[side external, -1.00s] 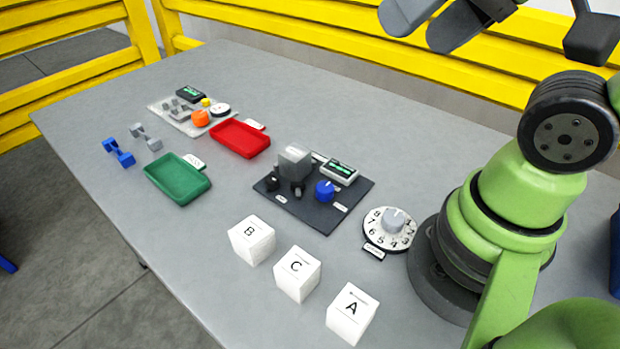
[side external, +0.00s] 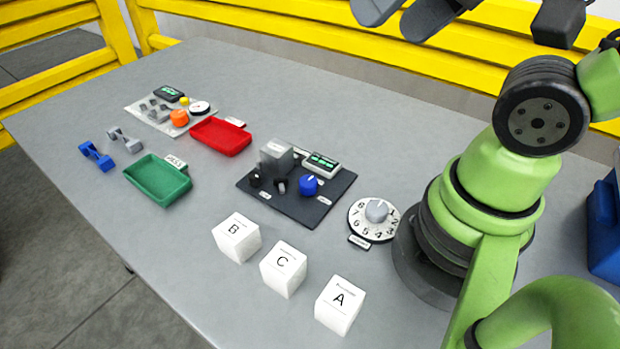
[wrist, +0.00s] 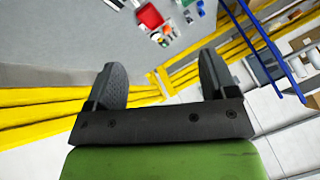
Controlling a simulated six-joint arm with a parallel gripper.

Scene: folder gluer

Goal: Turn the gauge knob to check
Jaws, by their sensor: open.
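A dark panel (side external: 300,208) on the table carries a blue knob (side external: 308,184), small black knobs, a grey block (side external: 276,158) and a lit green display (side external: 321,162). Behind it, a pale panel (side external: 150,122) holds an orange knob (side external: 179,118), a yellow button and a round white gauge (side external: 200,107). A numbered white dial (side external: 373,228) with a grey knob (side external: 376,210) sits near my base. No visible label tells which is the gauge knob. My gripper (wrist: 162,68) is open and empty, high above the table and away from all knobs; the side view cuts it off.
White blocks B (side external: 236,237), C (side external: 284,269) and A (side external: 339,304) stand near the front edge. Blue (side external: 96,156) and grey (side external: 125,140) dumbbell-shaped parts lie at left. Yellow rails (side external: 300,42) run behind.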

